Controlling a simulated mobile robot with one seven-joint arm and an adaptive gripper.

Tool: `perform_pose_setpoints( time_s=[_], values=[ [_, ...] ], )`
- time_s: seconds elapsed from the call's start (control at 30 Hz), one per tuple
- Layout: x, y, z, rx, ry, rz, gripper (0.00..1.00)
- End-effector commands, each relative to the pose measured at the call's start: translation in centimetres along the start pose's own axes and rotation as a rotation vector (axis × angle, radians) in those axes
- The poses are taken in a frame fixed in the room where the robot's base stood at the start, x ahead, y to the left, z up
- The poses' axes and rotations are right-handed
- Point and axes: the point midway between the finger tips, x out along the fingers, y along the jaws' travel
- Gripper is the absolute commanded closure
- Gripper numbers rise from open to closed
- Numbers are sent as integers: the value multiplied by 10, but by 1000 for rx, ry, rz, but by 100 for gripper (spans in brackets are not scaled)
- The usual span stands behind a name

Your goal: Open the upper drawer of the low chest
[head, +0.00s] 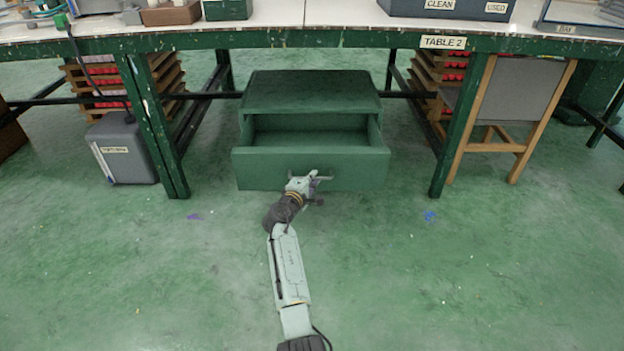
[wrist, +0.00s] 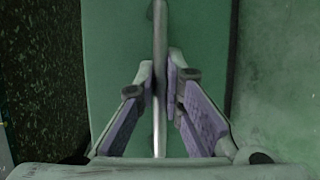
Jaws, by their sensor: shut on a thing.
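The low green chest (head: 310,90) stands on the floor under the table. Its upper drawer (head: 270,168) is pulled out toward me, and the inside that shows looks empty. My gripper (head: 310,181) is at the front of this drawer. In the wrist view, my gripper (wrist: 160,82) has its two fingers closed on a thin metal bar handle (wrist: 160,30), one finger on each side. The drawer front (wrist: 110,60) lies behind the handle. The part of the chest below the drawer is hidden by the drawer front and my arm.
Table 2 (head: 340,38) spans above the chest, with green legs on both sides. A grey board on a wooden frame (head: 510,90) stands to the right. The floor in front is clear apart from small paint marks.

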Motion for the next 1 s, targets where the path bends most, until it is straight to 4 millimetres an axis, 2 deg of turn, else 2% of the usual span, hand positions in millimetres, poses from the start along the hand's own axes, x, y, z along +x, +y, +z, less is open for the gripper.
perform_pose_setpoints(
  time_s=[0.07, 0.1, 0.4, 0.77, 0.87, 1.0],
  values=[
    [0, 1, 0, -2, -1, 1, 100],
    [0, 1, 0, -2, -1, 1, 89],
    [0, 0, 0, 0, 0, 0, 70],
    [-1, 6, 0, 1, -1, 1, 70],
    [-3, 20, 2, 3, 0, 4, 70],
    [-8, 50, 4, 4, 0, 9, 70]
  ],
)
